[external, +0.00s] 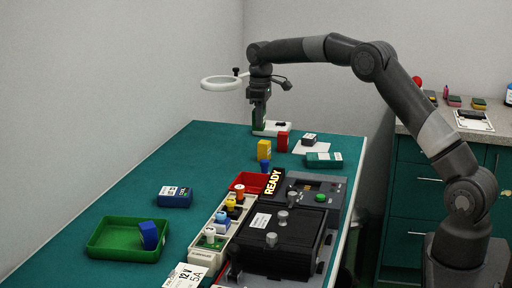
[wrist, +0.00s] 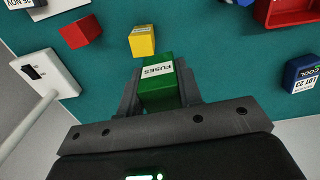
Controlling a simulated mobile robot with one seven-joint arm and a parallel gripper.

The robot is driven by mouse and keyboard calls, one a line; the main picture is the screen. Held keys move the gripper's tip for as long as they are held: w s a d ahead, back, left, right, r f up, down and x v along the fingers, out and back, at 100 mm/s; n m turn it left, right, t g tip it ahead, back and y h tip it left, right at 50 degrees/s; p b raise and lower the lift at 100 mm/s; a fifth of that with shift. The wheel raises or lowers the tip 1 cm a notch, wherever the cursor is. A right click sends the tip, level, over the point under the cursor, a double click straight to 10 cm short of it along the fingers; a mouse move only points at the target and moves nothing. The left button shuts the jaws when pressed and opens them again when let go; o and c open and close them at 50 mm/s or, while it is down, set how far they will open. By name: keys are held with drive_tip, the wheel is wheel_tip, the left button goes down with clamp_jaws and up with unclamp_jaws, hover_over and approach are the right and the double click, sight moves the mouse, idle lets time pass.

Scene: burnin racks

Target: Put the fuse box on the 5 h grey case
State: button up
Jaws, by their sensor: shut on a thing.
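The fuse box, a green block with a white FUSES label, is in the wrist view (wrist: 158,90). My gripper (wrist: 158,82) is shut on it, with a finger on each side. In the external view my gripper (external: 260,112) points down at the far end of the teal bench; the held box is small and partly hidden there. A dark grey case (external: 293,240) with a white label and knobs lies in the near right part of the bench. A grey unit (external: 328,214) with a READY sign and green button stands behind it. No 5 h marking is readable, so I cannot tell which case is meant.
Near my gripper are a yellow block (external: 264,149), a red block (external: 283,142) and the white lamp base with a switch (wrist: 42,76). A teal case (external: 323,160) lies right. A green tray (external: 104,250) and blue box (external: 175,197) lie left. Mid-left bench is clear.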

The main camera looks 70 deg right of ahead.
drive_tip(key=s+d+r, duration=0.3)
drive_tip(key=s+d, duration=2.1)
hover_over(311, 136)
drive_tip(key=shift+m, duration=0.3)
wheel_tip(311, 136, down, 7)
drive_tip(key=shift+s+f, duration=0.1)
drive_tip(key=shift+f, duration=2.05)
drive_tip(key=o, duration=1)
drive_tip(key=shift+f, duration=0.1)
drive_tip(key=shift+c, duration=0.2)
